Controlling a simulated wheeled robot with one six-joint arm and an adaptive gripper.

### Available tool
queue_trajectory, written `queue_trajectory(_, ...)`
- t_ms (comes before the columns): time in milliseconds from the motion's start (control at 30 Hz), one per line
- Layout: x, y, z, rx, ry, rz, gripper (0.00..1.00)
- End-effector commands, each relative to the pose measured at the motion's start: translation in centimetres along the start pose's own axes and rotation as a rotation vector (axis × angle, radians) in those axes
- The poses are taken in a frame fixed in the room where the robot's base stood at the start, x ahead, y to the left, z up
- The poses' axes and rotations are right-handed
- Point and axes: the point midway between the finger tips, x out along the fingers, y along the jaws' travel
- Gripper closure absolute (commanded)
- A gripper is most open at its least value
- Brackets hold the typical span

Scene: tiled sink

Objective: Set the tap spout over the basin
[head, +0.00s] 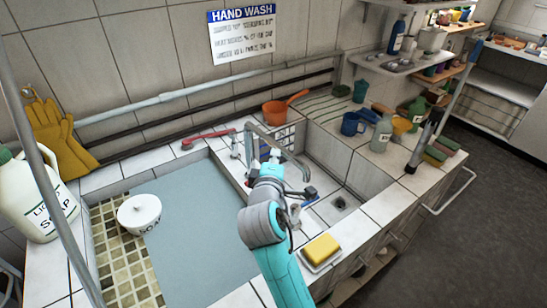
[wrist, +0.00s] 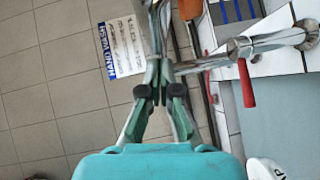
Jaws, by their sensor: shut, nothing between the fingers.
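The chrome tap (head: 247,145) stands behind the sink divider in the head view. Its spout runs from the top of the post to the right and forward, towards the small right basin (head: 330,148). My gripper (head: 276,157) is close to the spout and partly hides it. In the wrist view my gripper (wrist: 158,72) is shut and empty, with chrome tubing (wrist: 205,64) close by its fingertips; contact cannot be told. A red tap handle (wrist: 246,85) hangs from the tap body. To the left lies a wide, flat blue-grey sink area (head: 200,220).
A soap bowl (head: 139,213) sits on mosaic tiles at the left, near a soap jug (head: 35,195). A yellow sponge (head: 321,249) lies on the front edge. An orange pan (head: 276,112), blue mug (head: 352,124) and several bottles stand behind and to the right.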

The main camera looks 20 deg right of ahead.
Motion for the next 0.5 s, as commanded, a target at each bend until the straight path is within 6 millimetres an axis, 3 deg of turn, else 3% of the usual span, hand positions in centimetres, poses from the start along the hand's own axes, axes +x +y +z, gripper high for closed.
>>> queue_trajectory(500, 1.4, 0.5, 2.2, -0.016, 0.120, -0.016, 1.00)
